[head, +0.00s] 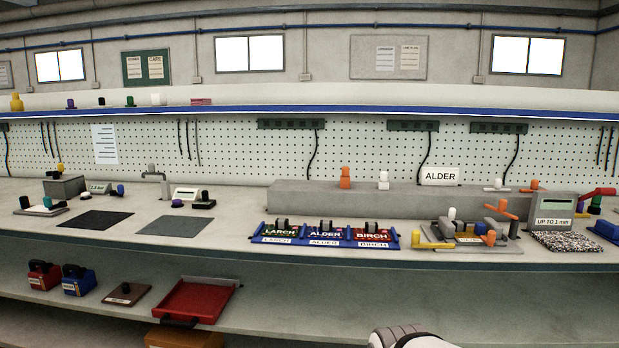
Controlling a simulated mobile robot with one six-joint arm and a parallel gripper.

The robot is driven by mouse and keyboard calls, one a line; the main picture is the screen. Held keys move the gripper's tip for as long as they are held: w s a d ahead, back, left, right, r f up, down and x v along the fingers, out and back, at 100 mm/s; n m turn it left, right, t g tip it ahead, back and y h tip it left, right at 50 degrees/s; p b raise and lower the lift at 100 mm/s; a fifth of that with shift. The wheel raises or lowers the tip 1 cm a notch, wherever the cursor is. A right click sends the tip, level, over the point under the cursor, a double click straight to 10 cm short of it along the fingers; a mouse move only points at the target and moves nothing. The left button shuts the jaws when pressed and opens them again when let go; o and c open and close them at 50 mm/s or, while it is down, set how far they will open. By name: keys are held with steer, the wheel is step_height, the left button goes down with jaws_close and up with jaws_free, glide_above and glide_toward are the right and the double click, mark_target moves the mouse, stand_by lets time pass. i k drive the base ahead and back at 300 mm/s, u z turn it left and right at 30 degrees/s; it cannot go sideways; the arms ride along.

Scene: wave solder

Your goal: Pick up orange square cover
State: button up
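Several orange things show, and none is clearly a square cover at this size. An upright orange piece (345,178) stands on the long grey raised block. An orange T-shaped piece (501,209) and a small orange piece (489,238) are at the fixture on the right of the bench. Another orange piece (533,186) lies behind them on the raised block. Only a white rounded part of my own arm shows at the bottom edge. My gripper's fingers are not in view.
Labelled LARCH, ALDER and BIRCH bins (323,237) sit along the bench front. A grey UP TO 1 mm box (556,207) stands at right. Dark mats (96,224) lie at left. The shelf below holds a red tray (198,298) and an orange box (185,338).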

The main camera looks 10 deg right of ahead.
mark_target(346, 178)
steer(key=u, duration=0.05)
steer(key=i, duration=0.95)
steer(key=z, duration=0.05)
